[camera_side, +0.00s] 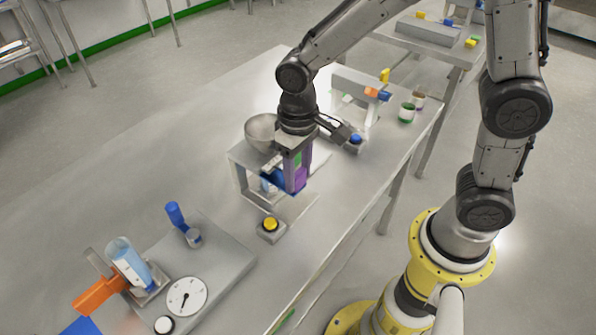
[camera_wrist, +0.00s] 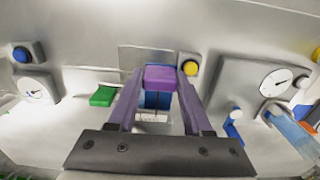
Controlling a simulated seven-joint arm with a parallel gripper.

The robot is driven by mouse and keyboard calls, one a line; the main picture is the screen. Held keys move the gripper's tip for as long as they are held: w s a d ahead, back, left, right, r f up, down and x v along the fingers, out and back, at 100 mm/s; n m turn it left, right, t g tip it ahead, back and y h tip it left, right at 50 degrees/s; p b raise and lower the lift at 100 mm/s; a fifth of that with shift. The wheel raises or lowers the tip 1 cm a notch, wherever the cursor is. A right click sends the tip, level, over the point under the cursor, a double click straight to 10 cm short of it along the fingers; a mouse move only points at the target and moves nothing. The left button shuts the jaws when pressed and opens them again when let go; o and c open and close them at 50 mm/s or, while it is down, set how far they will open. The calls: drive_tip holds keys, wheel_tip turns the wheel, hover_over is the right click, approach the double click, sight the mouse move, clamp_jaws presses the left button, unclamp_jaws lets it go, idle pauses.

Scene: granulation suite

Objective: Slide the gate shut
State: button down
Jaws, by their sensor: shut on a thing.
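My gripper (camera_side: 293,183) points down at the front of a grey stand (camera_side: 240,172) with a metal bowl (camera_side: 262,131) on top. Its fingers are closed on a purple block (camera_wrist: 160,77), which looks like the gate's handle. In the wrist view the block sits between the fingertips, with a blue part (camera_wrist: 157,100) just behind and below it. In the side view some purple (camera_side: 301,178) and blue (camera_side: 269,182) shows around the fingertips. The gate plate itself is mostly hidden by my gripper, so I cannot tell how far it is open.
A yellow button (camera_side: 270,224) stands in front of the stand. To the front left are a dial (camera_side: 187,295), a blue lever (camera_side: 176,215), a clear cylinder (camera_side: 124,255) and an orange part (camera_side: 100,294). The table's left part is bare.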

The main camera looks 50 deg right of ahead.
drive_tip(key=shift+r, duration=0.1)
drive_tip(key=shift+d, duration=1.4)
drive_tip(key=shift+c, duration=1.6)
unclamp_jaws()
drive_tip(key=shift+d, duration=0.1)
wheel_tip(320, 180, up, 14)
